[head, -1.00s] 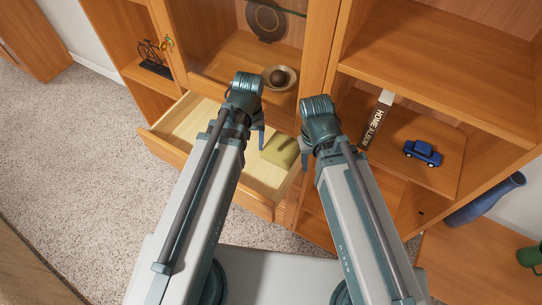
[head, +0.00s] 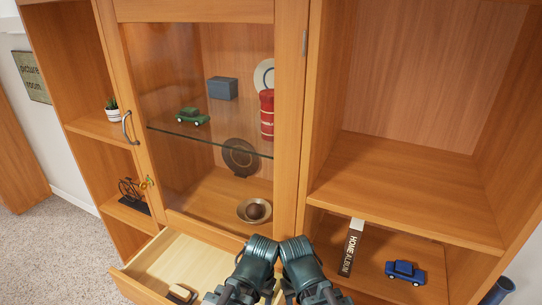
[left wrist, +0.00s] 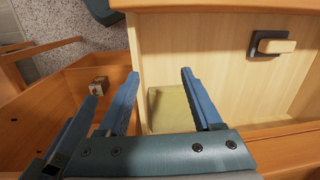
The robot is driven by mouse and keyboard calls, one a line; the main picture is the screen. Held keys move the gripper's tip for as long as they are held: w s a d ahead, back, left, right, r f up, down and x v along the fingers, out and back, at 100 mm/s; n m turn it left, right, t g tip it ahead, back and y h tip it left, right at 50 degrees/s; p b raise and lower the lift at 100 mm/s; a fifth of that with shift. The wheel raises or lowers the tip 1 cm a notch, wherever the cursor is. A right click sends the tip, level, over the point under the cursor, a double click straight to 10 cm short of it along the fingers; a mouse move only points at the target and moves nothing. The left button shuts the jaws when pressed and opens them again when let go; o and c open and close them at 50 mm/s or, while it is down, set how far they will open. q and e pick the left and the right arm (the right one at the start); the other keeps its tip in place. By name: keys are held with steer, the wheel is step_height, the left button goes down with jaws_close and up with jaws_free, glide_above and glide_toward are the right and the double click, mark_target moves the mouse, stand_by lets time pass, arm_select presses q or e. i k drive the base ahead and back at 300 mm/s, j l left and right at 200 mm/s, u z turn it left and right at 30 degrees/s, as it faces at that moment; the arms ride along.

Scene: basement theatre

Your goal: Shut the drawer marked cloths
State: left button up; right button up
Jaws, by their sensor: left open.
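A wooden drawer (head: 170,262) stands pulled out below the glass cabinet door, at the lower left of the head view. Its pale inside (left wrist: 215,45) fills much of the left wrist view. A folded yellow-green cloth (left wrist: 170,108) lies in it, with a dark-backed brush-like block (left wrist: 275,46). No marking on the drawer front can be read. My left gripper (left wrist: 160,82) is open, its fingers over the drawer's side wall and cloth. In the head view my left gripper (head: 243,290) is beside my right gripper (head: 310,290), whose jaws are unclear.
The glass door (head: 205,120) with a handle and key is above the drawer. Open shelves at the right hold a home album (head: 352,247) and a blue toy car (head: 405,271). A small box (left wrist: 99,86) sits in a neighbouring compartment. Carpet (head: 50,235) at the left is clear.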

mark_target(172, 256)
steer(key=k+l, duration=0.25)
steer(key=k, duration=0.15)
steer(key=k+l, duration=0.3)
steer(key=k, duration=0.15)
